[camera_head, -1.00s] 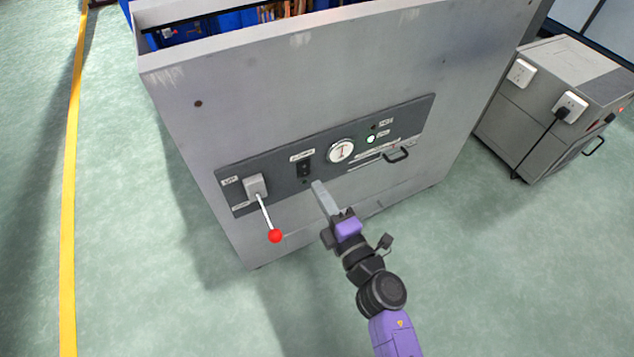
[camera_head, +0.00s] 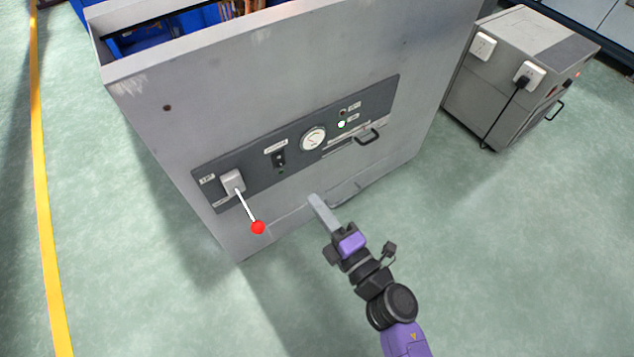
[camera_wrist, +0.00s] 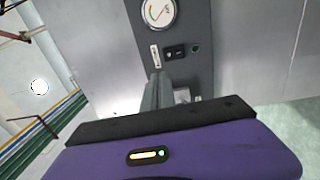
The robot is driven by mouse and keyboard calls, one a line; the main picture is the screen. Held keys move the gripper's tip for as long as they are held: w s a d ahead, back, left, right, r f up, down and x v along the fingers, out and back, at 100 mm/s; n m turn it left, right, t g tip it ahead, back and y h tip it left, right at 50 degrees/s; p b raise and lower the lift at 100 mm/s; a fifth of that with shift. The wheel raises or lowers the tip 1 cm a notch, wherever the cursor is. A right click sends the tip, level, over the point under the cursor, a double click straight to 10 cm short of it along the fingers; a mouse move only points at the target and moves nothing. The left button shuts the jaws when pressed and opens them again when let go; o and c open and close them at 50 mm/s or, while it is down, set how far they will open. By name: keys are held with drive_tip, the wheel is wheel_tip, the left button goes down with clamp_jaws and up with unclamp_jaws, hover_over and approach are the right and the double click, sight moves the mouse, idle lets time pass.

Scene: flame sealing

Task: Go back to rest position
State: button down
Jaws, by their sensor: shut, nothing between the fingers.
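My gripper (camera_head: 318,203) is shut and empty, held in front of the grey machine (camera_head: 270,75) and below its dark control panel (camera_head: 225,167). In the wrist view the shut fingers (camera_wrist: 158,92) point toward the panel. The panel carries a lever with a red ball (camera_head: 258,227) angled downward, a black switch (camera_head: 280,160), a round gauge (camera_head: 313,139), a lit green-white light (camera_head: 341,125) and a black handle (camera_head: 369,138). The gauge also shows in the wrist view (camera_wrist: 159,11). I see a gap between the fingertips and the panel.
A grey box with sockets and a plugged black cable (camera_head: 515,75) stands at the right. A yellow floor line (camera_head: 42,180) runs along the left. The green floor (camera_head: 520,250) at the lower right is clear.

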drive_tip(key=s+d+r+m+t+h, duration=0.35)
drive_tip(key=s+d+r+m, duration=0.35)
drive_tip(key=m, duration=0.4)
drive_tip(key=s+d+r+m+g+h, duration=0.1)
drive_tip(key=s+d+m+h, duration=0.1)
drive_tip(key=s+d+m, duration=0.45)
drive_tip(key=s+d+r+m+g+h, duration=0.1)
drive_tip(key=s+d+m+g+h, duration=0.15)
drive_tip(key=s, duration=0.75)
drive_tip(key=s+d+r+m+g+h, duration=0.1)
drive_tip(key=s+d+m+h, duration=0.3)
drive_tip(key=s, duration=0.5)
wheel_tip(320, 180, up, 24)
drive_tip(key=y+p, duration=0.1)
drive_tip(key=p, duration=2.3)
drive_tip(key=shift+w+r+m+p, duration=0.25)
drive_tip(key=shift+w+m+p, duration=0.1)
drive_tip(key=shift+m, duration=0.05)
